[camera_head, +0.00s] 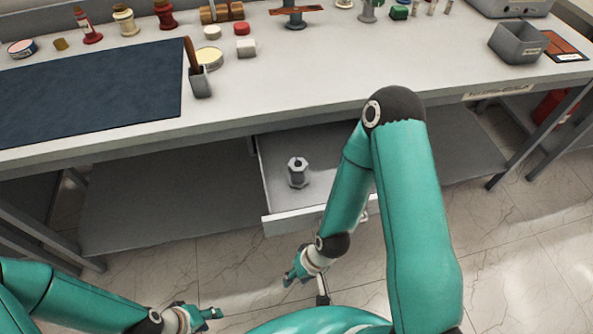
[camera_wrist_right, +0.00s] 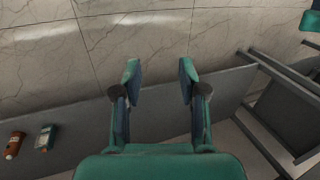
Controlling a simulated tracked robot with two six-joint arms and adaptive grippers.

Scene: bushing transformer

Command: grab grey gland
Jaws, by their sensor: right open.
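The grey gland (camera_head: 298,172), a hexagonal grey part with a dark hole on top, stands upright in the open drawer (camera_head: 279,196) under the workbench. My right gripper (camera_head: 291,279) is in front of the drawer and lower in the head view, apart from the gland. In the right wrist view my right gripper (camera_wrist_right: 157,72) is open, with nothing between its fingers; the gland is not in that view. My left gripper (camera_head: 214,313) is at the bottom, left of the right one; I cannot tell its opening.
The workbench (camera_head: 290,80) above holds a dark mat (camera_head: 90,92), a grey cup (camera_head: 200,84) with a brush, and a grey bin (camera_head: 517,44). A lower shelf (camera_head: 165,195) lies left of the drawer. Two small bottles (camera_wrist_right: 15,145) (camera_wrist_right: 46,138) show in the wrist view.

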